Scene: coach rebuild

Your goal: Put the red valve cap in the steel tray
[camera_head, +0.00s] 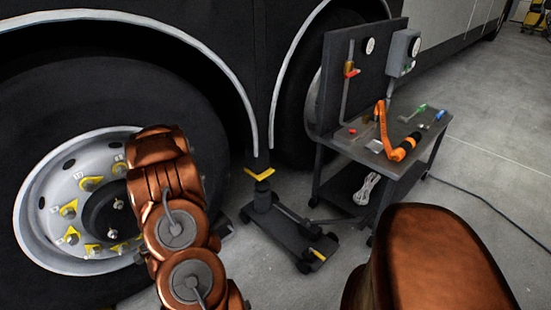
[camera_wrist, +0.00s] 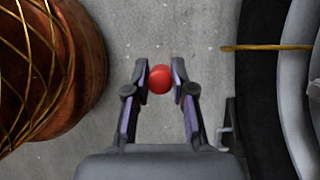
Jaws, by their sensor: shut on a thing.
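The red valve cap (camera_wrist: 160,80) is a small round red piece in the wrist view. My gripper (camera_wrist: 160,74) is shut on it, with the cap held between the two fingertips above the grey floor. In the head view my copper arm hangs in front of the wheel at left, and the gripper and cap are hidden there. A small pale metal plate (camera_head: 374,146) lies on the cart top; it may be the steel tray, but it is too small to tell.
The dark cart (camera_head: 425,137) carries an orange tool (camera_head: 385,130), small green and blue items and a back panel. A wheeled jack (camera_head: 285,230) stands between wheel (camera_head: 75,200) and cart. A cable (camera_head: 490,215) crosses the floor at right.

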